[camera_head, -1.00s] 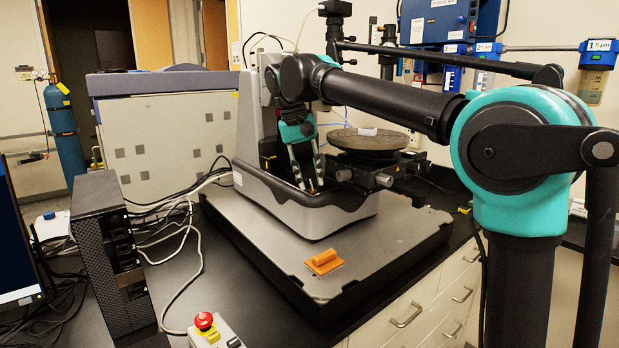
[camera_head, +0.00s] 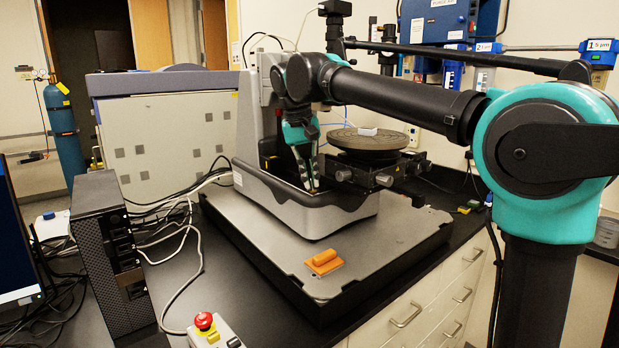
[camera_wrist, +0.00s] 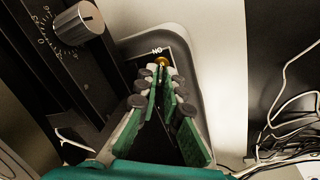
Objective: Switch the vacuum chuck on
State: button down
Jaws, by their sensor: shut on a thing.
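The vacuum chuck (camera_head: 375,140) is a dark round plate on the profiler's stage, with a small pale block on top. In the wrist view, a small brass toggle switch (camera_wrist: 164,61) sits on a dark panel under an upside-down "ON" label. My gripper (camera_head: 312,188) reaches down into the profiler's dark front recess, left of the chuck. In the wrist view my gripper (camera_wrist: 159,72) has its fingertips drawn together on the switch's lever. The fingertips hide most of the lever, so its tilt cannot be told.
A silver knob with a dial (camera_wrist: 77,24) is left of the switch. The profiler's grey column (camera_head: 250,115) rises close behind my gripper. An orange handled piece (camera_head: 324,262) lies on the grey base plate. A red emergency button (camera_head: 204,321) and a black computer tower (camera_head: 105,250) stand at front left.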

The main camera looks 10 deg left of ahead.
jog(key=shift+s+d+t+y, duration=0.2)
jog(key=shift+t+y, duration=0.4)
jog(key=shift+y, duration=0.1)
jog(key=shift+r, duration=0.1)
jog(key=c, duration=1.6)
grip_release()
jog(key=shift+c, duration=0.2)
jog(key=shift+r, duration=0.1)
jog(key=v, duration=1.1)
jog(key=shift+r, duration=0.35)
jog(key=shift+s, duration=0.1)
